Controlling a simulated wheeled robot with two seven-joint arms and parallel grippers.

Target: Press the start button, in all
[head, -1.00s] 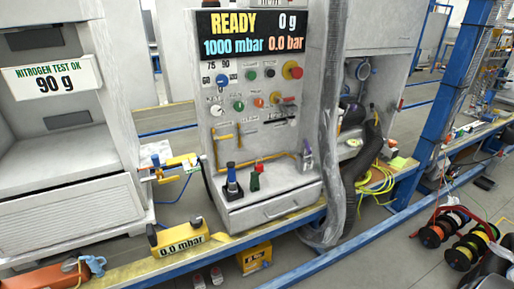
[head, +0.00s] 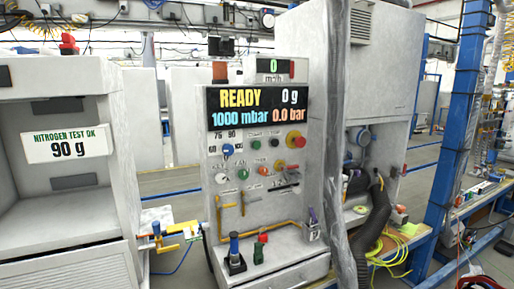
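The control panel (head: 240,200) of the charging station stands upright near the middle of the head view. Its display (head: 257,108) reads READY, 0 g, 1000 mbar and 0.0 bar. Below it are a green button (head: 256,145), a lower green button (head: 243,174), a black button (head: 275,143), an orange button (head: 262,171) and a blue knob (head: 228,149). A large red button (head: 297,141) sits on a yellow base at the right. The small labels are too blurred to tell which button is the start button. Neither gripper is in view.
A white cabinet (head: 62,72) with a label reading 90 g stands at the left. Handles in holders, one blue (head: 235,247) and one red and green (head: 259,248), stand on the station's ledge. A thick grey hose (head: 375,225) hangs at the right, beside yellow cables (head: 390,252).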

